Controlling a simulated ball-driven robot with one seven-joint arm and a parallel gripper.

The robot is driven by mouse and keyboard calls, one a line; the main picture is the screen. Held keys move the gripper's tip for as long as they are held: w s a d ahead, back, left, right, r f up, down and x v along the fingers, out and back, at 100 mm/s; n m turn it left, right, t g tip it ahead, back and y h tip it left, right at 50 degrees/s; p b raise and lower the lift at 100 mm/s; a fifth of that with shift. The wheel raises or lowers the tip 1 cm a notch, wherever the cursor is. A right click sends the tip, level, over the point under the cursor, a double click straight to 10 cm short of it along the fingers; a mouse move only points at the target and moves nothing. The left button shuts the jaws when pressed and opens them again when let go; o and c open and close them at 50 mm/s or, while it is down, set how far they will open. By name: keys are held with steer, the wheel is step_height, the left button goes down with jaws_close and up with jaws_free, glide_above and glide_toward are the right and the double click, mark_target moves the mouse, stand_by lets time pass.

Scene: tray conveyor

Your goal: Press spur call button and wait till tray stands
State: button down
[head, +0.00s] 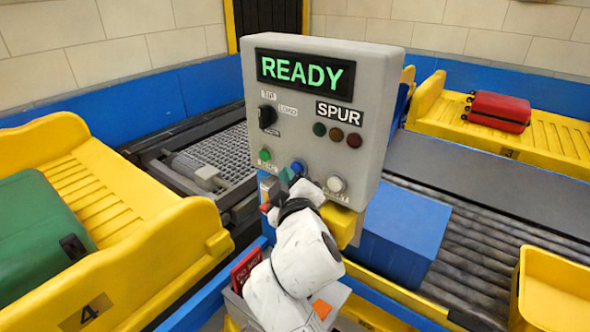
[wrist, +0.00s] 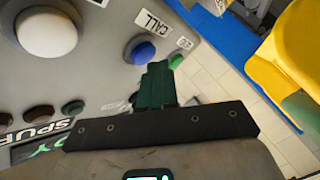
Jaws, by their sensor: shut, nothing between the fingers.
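The grey spur panel (head: 222,75) (wrist: 95,75) has a lit display (head: 305,73) reading READY in green. Its blue button (head: 297,167), marked CALL in the wrist view (wrist: 142,52), sits between a green button (head: 264,155) and a white button (head: 336,184). My gripper (head: 284,178) is shut and empty, close to the panel. In the wrist view its dark green fingertips (wrist: 158,68) lie next to the blue and green buttons; I cannot tell whether they touch. A yellow tray marked 4 (head: 150,262) holds a green suitcase (head: 38,235). Tray 3 (head: 560,150) holds a red suitcase (head: 497,111).
Three dark lamps and a black selector knob (head: 267,115) are on the panel. A blue box (head: 405,232) stands behind its lower right. A roller conveyor (head: 480,245) runs at the right, with another yellow tray (head: 555,290). A red booklet (head: 244,268) sits beside my arm.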

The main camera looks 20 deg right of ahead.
steer(key=shift+w+d, duration=0.35)
steer(key=shift+d, duration=0.1)
stand_by(0.6)
stand_by(0.4)
steer(key=shift+s+a, duration=0.6)
steer(key=shift+a, duration=0.1)
